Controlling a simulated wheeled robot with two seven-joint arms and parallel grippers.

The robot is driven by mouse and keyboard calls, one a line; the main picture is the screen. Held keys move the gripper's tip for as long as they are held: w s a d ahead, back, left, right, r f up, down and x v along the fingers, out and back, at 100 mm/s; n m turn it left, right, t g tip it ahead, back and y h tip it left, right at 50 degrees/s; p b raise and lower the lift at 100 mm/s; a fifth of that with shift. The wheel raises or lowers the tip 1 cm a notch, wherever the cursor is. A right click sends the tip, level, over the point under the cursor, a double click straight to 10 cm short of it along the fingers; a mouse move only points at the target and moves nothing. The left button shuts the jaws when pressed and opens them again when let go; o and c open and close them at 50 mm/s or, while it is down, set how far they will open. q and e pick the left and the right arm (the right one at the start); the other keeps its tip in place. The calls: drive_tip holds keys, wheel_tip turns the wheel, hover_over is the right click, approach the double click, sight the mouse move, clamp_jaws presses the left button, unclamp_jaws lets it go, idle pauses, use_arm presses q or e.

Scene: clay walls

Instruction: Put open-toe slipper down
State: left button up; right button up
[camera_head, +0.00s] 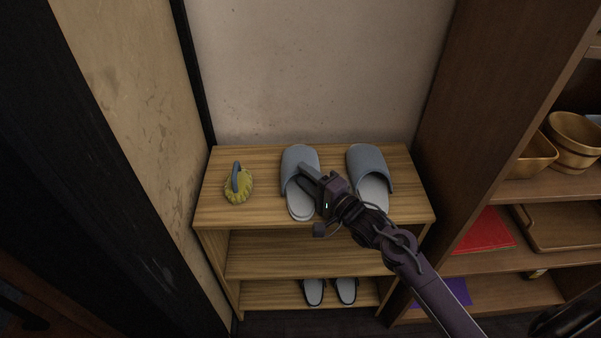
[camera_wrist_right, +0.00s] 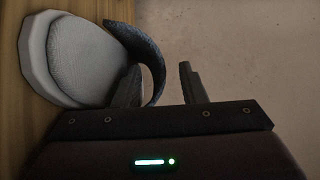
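A grey-blue slipper (camera_head: 299,161) with a pale sole lies on the top board of the wooden shelf (camera_head: 262,212). Its toe points to the wall. My right gripper (camera_head: 307,178) is at the right side of its upper. In the right wrist view the slipper (camera_wrist_right: 82,58) shows its pale insole and dark upper edge. The right gripper (camera_wrist_right: 160,85) has its fingers apart. One finger is inside the upper and the other outside, with a gap between the outer finger and the upper. My left gripper is not in view.
A matching slipper (camera_head: 369,166) lies to the right on the same board. A yellow-green brush-like object with a grey handle (camera_head: 239,184) is at the left. Dark footwear (camera_head: 313,291) sits on the lowest board. A brown bookcase (camera_head: 490,130) with bowls stands at the right.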

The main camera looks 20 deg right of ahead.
clamp_jaws()
idle(0.3)
